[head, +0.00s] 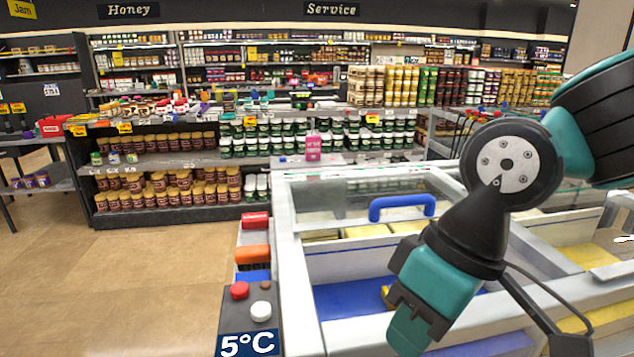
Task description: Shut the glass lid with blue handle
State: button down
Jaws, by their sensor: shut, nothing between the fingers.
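The glass lid (335,217) lies over the far part of a white chest freezer. Its blue handle (402,202) is a raised loop in the middle of the view. The near part of the freezer (312,318) is uncovered, and its blue inside shows. My gripper (407,335) is shut and empty. In the picture it is below the handle, nearer to me, over the uncovered part, and apart from the handle. My arm comes in from the right and hides part of the lid's right side and the freezer.
A control panel with red and white buttons and a 5°C display (248,344) is at the freezer's left front. Yellow packs (578,257) lie inside the freezer at right. Shelves of jars (165,187) stand behind. The tiled floor (150,280) at left is clear.

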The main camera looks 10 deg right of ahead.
aim_at(429, 212)
jog(key=u, duration=0.5)
jog(key=k, duration=1.2)
jog(key=u, duration=0.95)
jog(key=i, duration=3.65)
jog(key=z, duration=0.9)
jog(key=i, duration=1.05)
jog(key=z, duration=1.5)
jog(key=i, duration=0.75)
jog(key=z, duration=0.45)
